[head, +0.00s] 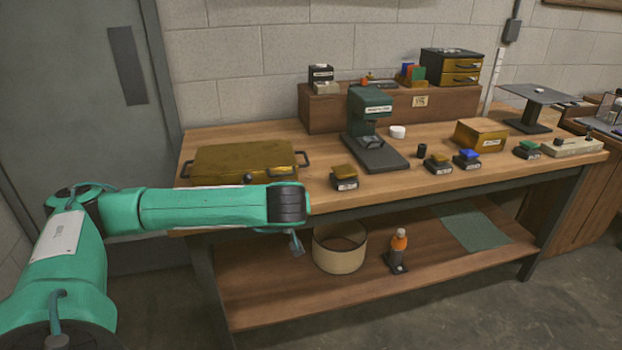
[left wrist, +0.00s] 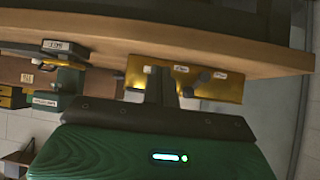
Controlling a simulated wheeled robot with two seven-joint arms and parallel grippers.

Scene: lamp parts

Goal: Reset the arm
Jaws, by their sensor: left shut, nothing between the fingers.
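My left arm comes in from the left in the head view and reaches level in front of the workbench's left front edge. My left gripper (head: 297,243) hangs below the black wrist end, just in front of the bench edge, apart from any object. Only a small part of it shows there. In the left wrist view the gripper (left wrist: 169,84) appears shut and empty, with the tilted, upside-down bench edge and a brass case behind it. My right arm and gripper are not in either view.
The workbench (head: 420,188) holds a brass case (head: 245,160) with handles, a green press (head: 370,110) and several small labelled blocks. Floor is clear at the front right.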

